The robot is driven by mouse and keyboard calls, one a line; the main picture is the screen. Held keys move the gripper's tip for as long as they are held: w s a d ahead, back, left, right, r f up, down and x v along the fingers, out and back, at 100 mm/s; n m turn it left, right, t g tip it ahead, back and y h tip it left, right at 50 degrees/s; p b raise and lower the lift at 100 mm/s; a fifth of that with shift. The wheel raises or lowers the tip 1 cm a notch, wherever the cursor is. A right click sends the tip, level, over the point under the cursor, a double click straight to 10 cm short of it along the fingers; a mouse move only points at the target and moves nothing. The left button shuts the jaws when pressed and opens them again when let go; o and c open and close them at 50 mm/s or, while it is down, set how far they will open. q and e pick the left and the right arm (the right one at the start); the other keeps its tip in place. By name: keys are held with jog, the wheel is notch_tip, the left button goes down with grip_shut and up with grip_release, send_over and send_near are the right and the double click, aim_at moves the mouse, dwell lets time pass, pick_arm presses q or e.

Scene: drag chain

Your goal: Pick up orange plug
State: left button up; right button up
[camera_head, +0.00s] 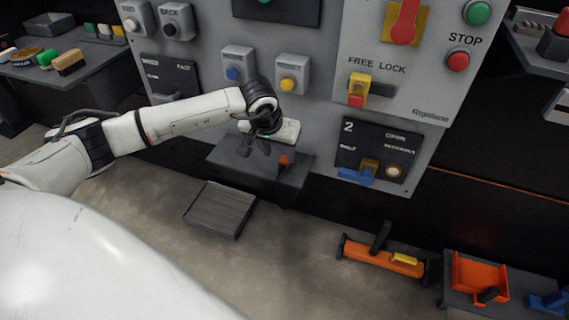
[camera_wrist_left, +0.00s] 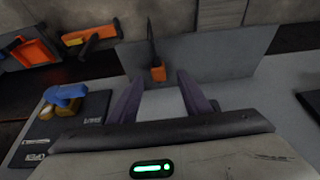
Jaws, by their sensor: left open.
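The orange plug (camera_head: 286,161) stands on a dark grey shelf (camera_head: 233,166) below the control panel. In the left wrist view the orange plug (camera_wrist_left: 158,73) shows just beyond the fingertips, with a thin dark cable or stem rising from it. My left gripper (camera_head: 262,148) is over the shelf, a little left of the plug. In the left wrist view my left gripper (camera_wrist_left: 155,88) has its two purple-grey fingers spread, with nothing between them. The plug is apart from both fingers, by what I can see. My right gripper is not in view.
The grey control panel (camera_head: 325,112) stands right behind the shelf, with blue and yellow buttons and an orange-yellow lock switch. A grey ridged plate (camera_head: 220,209) lies below the shelf. An orange tool (camera_head: 380,258) and an orange box (camera_head: 478,278) are at lower right.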

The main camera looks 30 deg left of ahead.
aim_at(283, 162)
pick_arm(q)
jog(key=x, duration=0.2)
jog(key=b+x, duration=0.1)
jog(key=x, duration=0.1)
jog(key=shift+d+f, duration=0.2)
jog(key=shift+f, duration=0.1)
jog(key=shift+w+f, duration=0.25)
jog(key=shift+f, duration=0.1)
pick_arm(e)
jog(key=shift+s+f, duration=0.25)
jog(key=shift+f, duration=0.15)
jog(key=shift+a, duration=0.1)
pick_arm(q)
grip_shut()
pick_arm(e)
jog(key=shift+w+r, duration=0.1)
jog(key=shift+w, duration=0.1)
pick_arm(q)
jog(key=shift+r, duration=0.5)
notch_tip(283, 162, up, 17)
jog(key=p, duration=0.2)
jog(key=shift+p, duration=0.35)
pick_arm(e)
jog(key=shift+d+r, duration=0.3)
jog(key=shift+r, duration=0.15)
